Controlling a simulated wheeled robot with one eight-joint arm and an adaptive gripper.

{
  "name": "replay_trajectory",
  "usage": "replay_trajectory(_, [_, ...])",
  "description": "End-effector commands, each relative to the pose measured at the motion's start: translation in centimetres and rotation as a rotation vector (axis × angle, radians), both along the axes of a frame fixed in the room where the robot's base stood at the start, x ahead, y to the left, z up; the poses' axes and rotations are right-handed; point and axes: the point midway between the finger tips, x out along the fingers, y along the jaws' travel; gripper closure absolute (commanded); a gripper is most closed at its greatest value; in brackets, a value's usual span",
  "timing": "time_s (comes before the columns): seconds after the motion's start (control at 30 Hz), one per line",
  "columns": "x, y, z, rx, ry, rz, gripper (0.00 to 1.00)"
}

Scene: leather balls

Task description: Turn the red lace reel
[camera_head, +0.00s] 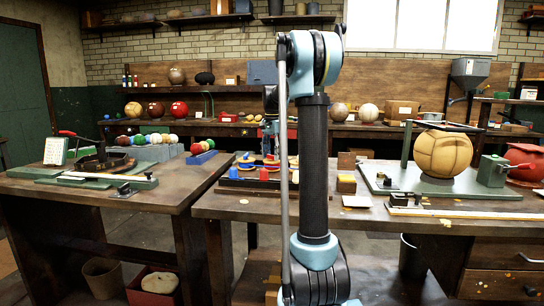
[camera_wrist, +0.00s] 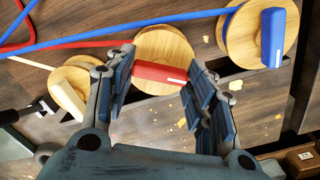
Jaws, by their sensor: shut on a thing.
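The red lace reel (camera_wrist: 163,40) is a round wooden disc with a red grip block (camera_wrist: 160,73) across it, at the top middle of the wrist view. A red lace leads off it to the left. My gripper (camera_wrist: 161,68) has its blue-padded fingers on either side of the red block and is shut on it. In the head view the reels are small, and my arm hides part of them and most of the gripper.
A reel with a blue block (camera_wrist: 272,37) stands to the right, and one with a cream block (camera_wrist: 68,98) to the left. Blue and red laces cross the upper left. A large tan ball (camera_head: 442,153) sits on the right bench.

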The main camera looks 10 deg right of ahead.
Motion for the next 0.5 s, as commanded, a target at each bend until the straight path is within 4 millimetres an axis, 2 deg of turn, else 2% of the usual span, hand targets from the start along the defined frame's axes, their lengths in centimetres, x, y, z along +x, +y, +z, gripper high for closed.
replay_trajectory(0.23, [0.06,0.13,0.01,0.002,-0.001,-0.103,0.74])
replay_trajectory(0.5, [0.08,0.17,0.02,0.002,-0.002,-0.142,0.74])
